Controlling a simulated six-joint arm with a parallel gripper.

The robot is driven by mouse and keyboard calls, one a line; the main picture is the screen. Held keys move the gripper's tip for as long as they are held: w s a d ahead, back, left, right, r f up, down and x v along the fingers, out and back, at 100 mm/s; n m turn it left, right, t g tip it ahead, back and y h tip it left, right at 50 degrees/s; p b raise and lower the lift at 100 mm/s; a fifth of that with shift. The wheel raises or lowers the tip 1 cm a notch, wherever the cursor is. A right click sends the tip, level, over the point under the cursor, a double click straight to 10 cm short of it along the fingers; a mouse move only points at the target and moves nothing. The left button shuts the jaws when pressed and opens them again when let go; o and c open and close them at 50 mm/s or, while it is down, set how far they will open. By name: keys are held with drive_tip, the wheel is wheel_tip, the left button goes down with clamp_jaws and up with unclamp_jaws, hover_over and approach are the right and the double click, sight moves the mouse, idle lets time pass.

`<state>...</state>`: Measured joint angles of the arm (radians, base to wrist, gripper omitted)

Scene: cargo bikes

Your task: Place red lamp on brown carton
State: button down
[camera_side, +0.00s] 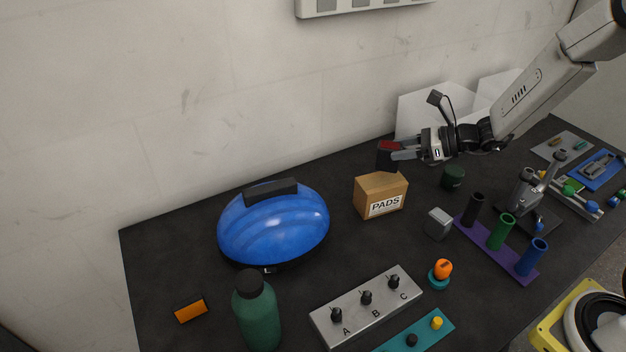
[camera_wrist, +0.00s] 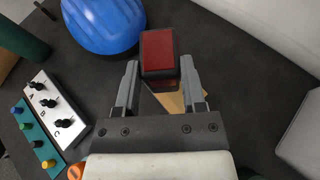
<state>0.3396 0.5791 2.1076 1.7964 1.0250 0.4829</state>
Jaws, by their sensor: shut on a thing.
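The red lamp (camera_side: 387,157) is a black block with a red face. It shows in the wrist view (camera_wrist: 158,52) with the red face toward the camera. My gripper (camera_side: 399,150) is shut on it, with one finger on each side. The brown carton (camera_side: 381,196), labelled PADS, stands on the dark bench. In the side view the lamp is just above the carton's rear top edge; I cannot tell whether they touch. In the wrist view the carton (camera_wrist: 171,101) shows partly between the fingers, beneath the lamp and partly hidden.
A blue helmet (camera_side: 273,226) stands left of the carton. A dark green cup (camera_side: 453,177) and a grey block (camera_side: 438,224) are to its right. White bins (camera_side: 432,107) stand behind. A switch panel (camera_side: 366,305) and green bottle (camera_side: 257,318) are in front.

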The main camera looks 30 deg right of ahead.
sight(398, 162)
drive_tip(key=shift+w+f, duration=0.2)
drive_tip(key=shift+f, duration=0.05)
drive_tip(key=shift+w+f, duration=0.15)
drive_tip(key=shift+f, duration=1.55)
drive_tip(key=shift+f, duration=0.2)
drive_tip(key=shift+c, duration=0.9)
unclamp_jaws()
drive_tip(key=shift+r, duration=0.15)
drive_tip(key=shift+d+r, duration=0.1)
drive_tip(key=shift+d, duration=0.05)
drive_tip(key=v, duration=1.1)
drive_tip(key=shift+s+d+r, duration=0.2)
drive_tip(key=shift+s, duration=0.1)
